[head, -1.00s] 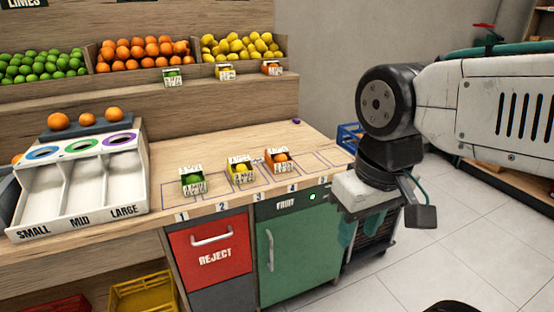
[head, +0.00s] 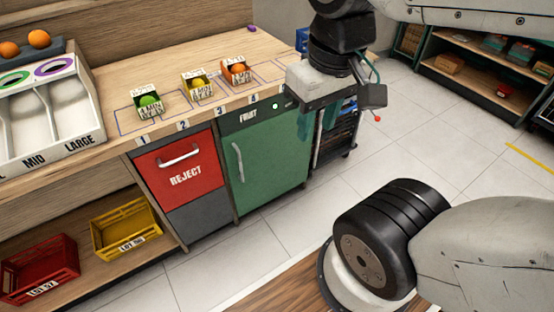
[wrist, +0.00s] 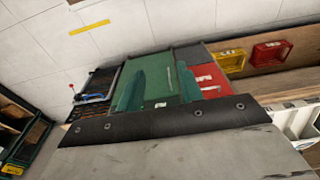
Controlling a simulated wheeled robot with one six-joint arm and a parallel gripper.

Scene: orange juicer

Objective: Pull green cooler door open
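The green cooler door (head: 272,160) is shut in the counter front, under the FRUIT label. Its vertical silver handle (head: 238,162) is on the door's left side. My gripper (head: 316,124) hangs beside the upper right of the door, apart from the handle. In the wrist view my gripper (wrist: 158,88) shows two teal fingers spread apart with nothing between them. The green door (wrist: 160,72) lies beyond the fingers there. I cannot make out the handle in the wrist view.
The red REJECT drawer (head: 180,170) is left of the door. Fruit boxes (head: 198,86) stand on the counter above. A dark wire cart (head: 337,130) is right of the door. Yellow (head: 127,228) and red (head: 40,268) crates sit lower left. Tiled floor before the door is clear.

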